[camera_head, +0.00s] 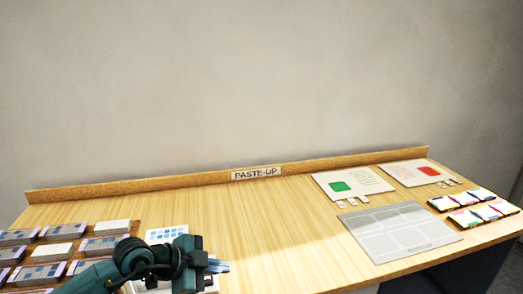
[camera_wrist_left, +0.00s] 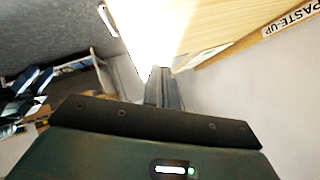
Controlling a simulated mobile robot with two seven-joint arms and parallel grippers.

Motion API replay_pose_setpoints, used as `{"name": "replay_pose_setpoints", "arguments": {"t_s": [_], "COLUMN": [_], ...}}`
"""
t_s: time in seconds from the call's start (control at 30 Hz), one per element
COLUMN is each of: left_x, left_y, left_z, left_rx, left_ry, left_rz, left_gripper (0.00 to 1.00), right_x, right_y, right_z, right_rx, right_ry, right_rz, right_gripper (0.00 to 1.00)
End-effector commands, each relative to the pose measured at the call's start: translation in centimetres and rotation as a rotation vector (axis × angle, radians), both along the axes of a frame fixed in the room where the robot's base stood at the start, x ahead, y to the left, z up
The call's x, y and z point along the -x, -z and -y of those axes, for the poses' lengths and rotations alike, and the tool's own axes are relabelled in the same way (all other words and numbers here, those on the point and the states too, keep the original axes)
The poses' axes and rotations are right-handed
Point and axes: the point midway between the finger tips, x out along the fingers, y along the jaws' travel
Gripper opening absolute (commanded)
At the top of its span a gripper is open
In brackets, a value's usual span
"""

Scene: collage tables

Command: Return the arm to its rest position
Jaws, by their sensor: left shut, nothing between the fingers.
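My left gripper (camera_head: 216,266) shows at the bottom of the head view, above the left-middle part of the wooden table (camera_head: 270,235). Its dark teal arm comes in from the bottom left. In the left wrist view the two fingers (camera_wrist_left: 163,88) are together, with nothing between them. The gripper stands in front of a white sheet with blue squares (camera_head: 168,234) and partly hides what lies below it. My right gripper is in neither view.
Several stacks in purple-edged trays (camera_head: 100,245) fill the table's left. A grey panelled board (camera_head: 400,230), two cards with a green (camera_head: 341,187) and a red patch (camera_head: 429,171), and several coloured pads (camera_head: 466,216) lie right. A PASTE-UP ledge (camera_head: 256,173) runs behind. The middle is clear.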

Motion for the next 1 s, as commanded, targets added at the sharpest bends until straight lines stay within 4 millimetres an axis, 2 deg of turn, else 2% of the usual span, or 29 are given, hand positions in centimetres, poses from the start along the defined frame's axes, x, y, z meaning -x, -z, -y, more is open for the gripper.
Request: {"name": "replay_pose_setpoints", "arguments": {"t_s": [0.03,0.1,0.17,0.27,0.37,0.47,0.53,0.7,0.83,0.9,1.0], "left_x": [2.2,4.6,6.1,7.5,7.9,8.5,9.6,15.0,19.1,20.5,21.4], "left_y": [0.0,-1.0,-2.3,-3.9,-4.0,-1.9,0.7,8.1,11.6,12.6,13.2], "left_z": [2.9,5.8,7.4,8.0,6.5,3.8,1.7,-1.9,-2.8,-2.9,-2.9], "left_rx": [0.119,0.301,0.454,0.667,0.801,0.838,0.809,0.642,0.535,0.503,0.482], "left_ry": [0.069,0.123,0.121,0.018,-0.181,-0.431,-0.609,-0.912,-0.996,-1.011,-1.016], "left_rz": [-0.001,0.034,0.079,0.148,0.19,0.179,0.13,-0.081,-0.228,-0.275,-0.307], "left_gripper": [0.0,0.0,0.0,0.0,0.0,0.0,0.0,0.0,0.0,0.0,0.0], "right_x": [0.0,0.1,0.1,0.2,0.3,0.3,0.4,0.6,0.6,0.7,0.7], "right_y": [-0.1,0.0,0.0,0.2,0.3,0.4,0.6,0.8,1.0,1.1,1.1], "right_z": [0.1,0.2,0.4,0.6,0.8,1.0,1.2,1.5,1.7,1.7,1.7], "right_rx": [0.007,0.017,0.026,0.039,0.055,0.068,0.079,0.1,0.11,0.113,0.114], "right_ry": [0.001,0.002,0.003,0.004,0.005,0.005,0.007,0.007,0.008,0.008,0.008], "right_rz": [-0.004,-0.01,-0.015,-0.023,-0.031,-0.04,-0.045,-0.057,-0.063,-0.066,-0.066], "right_gripper": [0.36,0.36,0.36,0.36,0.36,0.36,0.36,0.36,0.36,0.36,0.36]}}
